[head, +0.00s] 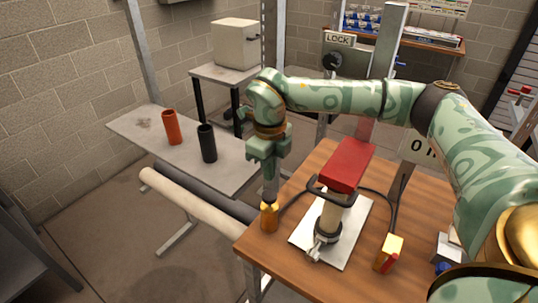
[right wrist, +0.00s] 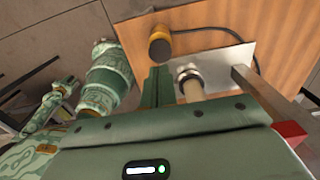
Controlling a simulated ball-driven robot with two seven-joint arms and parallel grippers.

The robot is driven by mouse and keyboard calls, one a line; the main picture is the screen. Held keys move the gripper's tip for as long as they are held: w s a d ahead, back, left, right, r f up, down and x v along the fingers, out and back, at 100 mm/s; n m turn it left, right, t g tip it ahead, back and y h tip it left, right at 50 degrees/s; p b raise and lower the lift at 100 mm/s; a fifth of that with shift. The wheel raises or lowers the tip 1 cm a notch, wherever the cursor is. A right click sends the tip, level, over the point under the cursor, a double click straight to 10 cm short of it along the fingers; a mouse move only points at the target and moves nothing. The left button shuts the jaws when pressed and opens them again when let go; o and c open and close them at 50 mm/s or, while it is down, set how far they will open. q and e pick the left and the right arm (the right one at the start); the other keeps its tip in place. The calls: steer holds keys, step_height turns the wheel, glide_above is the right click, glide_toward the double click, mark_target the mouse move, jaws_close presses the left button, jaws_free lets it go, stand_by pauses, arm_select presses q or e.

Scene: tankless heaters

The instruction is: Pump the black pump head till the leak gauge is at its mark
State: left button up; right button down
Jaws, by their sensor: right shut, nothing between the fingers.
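A small yellow body (head: 269,217) with a dark top stands at the table's near left corner. In the right wrist view its black top (right wrist: 159,50) shows as a round cap, which looks like the pump head. My right gripper (head: 270,198) points down over it, shut and empty. In the head view its tip covers much of the cap, and I cannot tell whether they touch. In the right wrist view the green fingers (right wrist: 157,75) end close to the cap. I cannot make out a gauge reading. My left gripper is not in view.
On the wooden table (head: 290,265), a pale plate (head: 352,240) carries a beige column with a red block (head: 348,165) and black handle. A yellow-red piece (head: 388,253) stands right. A side bench (head: 135,125) holds orange (head: 172,127) and black (head: 207,143) cylinders. A partly hidden sign (head: 425,148) shows.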

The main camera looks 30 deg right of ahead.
mark_target(270, 196)
step_height(270, 196, down, 6)
steer(key=shift+r+b, duration=0.1)
steer(key=shift+b, duration=0.3)
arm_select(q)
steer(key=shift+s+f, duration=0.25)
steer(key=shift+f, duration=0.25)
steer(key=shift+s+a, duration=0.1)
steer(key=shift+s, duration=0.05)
arm_select(e)
steer(key=shift+s+f, duration=0.15)
steer(key=shift+f, duration=1.25)
